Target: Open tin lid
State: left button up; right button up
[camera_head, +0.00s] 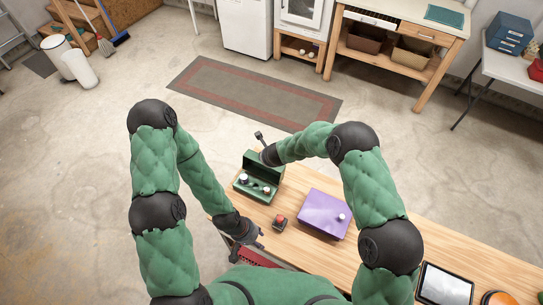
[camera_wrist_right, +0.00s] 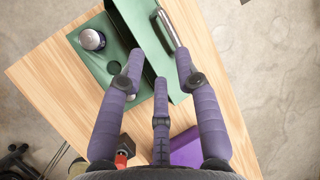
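The green tin (camera_head: 243,190) stands on the wooden table's far left end, with its lid (camera_head: 262,165) raised. In the right wrist view, the tin's tray (camera_wrist_right: 88,66) lies left of the lid (camera_wrist_right: 148,52), which has a metal handle (camera_wrist_right: 171,27). My right gripper (camera_wrist_right: 158,72) is open, with its fingers spread over the lid; contact cannot be told. In the head view the right hand is at the lid, partly hidden by its own arm. My left gripper (camera_head: 261,239) looks open and empty by the table's near edge.
A purple box (camera_head: 322,214) with a knob sits right of the tin. A small red and black item (camera_head: 280,222) lies between that box and my left gripper. A white-topped can (camera_wrist_right: 92,39) stands in the tin. A tablet (camera_head: 445,285) lies at the right.

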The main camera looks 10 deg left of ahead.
jog(key=v, duration=0.9)
jog(key=shift+d, duration=0.15)
